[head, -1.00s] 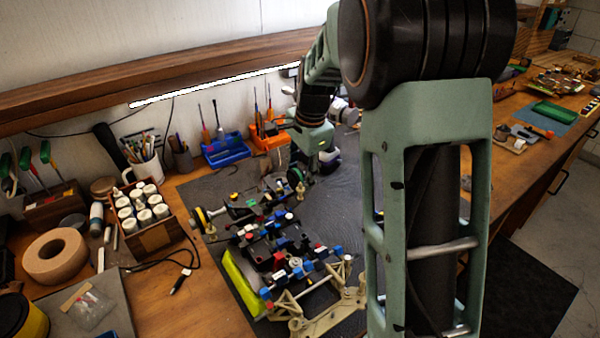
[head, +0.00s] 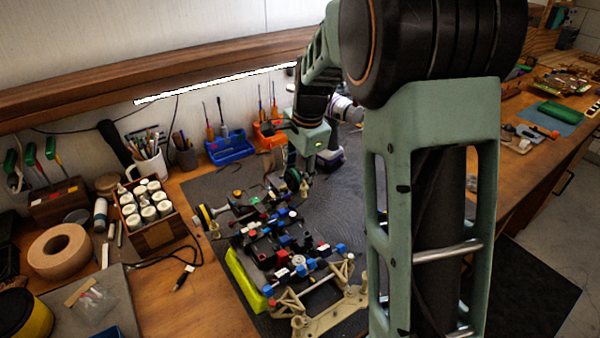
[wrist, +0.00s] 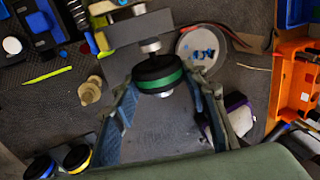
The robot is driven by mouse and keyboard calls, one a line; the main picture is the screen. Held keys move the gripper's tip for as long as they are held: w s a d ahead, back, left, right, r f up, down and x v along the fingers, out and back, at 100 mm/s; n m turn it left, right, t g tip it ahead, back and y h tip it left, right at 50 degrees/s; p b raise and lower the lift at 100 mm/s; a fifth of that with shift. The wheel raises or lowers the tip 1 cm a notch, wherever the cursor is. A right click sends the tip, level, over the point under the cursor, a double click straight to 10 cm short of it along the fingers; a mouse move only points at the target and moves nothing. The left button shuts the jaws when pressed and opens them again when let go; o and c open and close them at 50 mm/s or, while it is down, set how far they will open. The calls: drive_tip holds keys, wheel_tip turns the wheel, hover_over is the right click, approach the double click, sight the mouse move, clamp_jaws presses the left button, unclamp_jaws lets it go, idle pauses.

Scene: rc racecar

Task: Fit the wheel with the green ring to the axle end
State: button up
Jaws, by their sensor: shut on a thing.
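The wheel with the green ring (wrist: 160,80) is black with a green band and sits between the two fingers of my gripper (wrist: 165,95) in the wrist view. My gripper is shut on it. A silver axle end (wrist: 151,46) shows just above the wheel, in line with it; I cannot tell whether they touch. In the head view the green-ringed wheel (head: 293,179) is small at the far end of the car chassis (head: 275,238), below my gripper (head: 303,180). The chassis has black, red, blue and white parts.
A yellow-ringed wheel (wrist: 77,157) and a blue-ringed wheel (wrist: 40,166) lie at the lower left of the wrist view. A round dish with blue bits (wrist: 202,50) and an orange bin (wrist: 293,85) are to the right. A wooden bottle rack (head: 147,215) stands left of the mat.

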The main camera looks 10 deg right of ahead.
drive_tip(key=shift+s+a, duration=0.25)
drive_tip(key=shift+a, duration=0.35)
drive_tip(key=o, duration=1.1)
drive_tip(key=v, duration=1.2)
drive_tip(key=shift+d, duration=0.1)
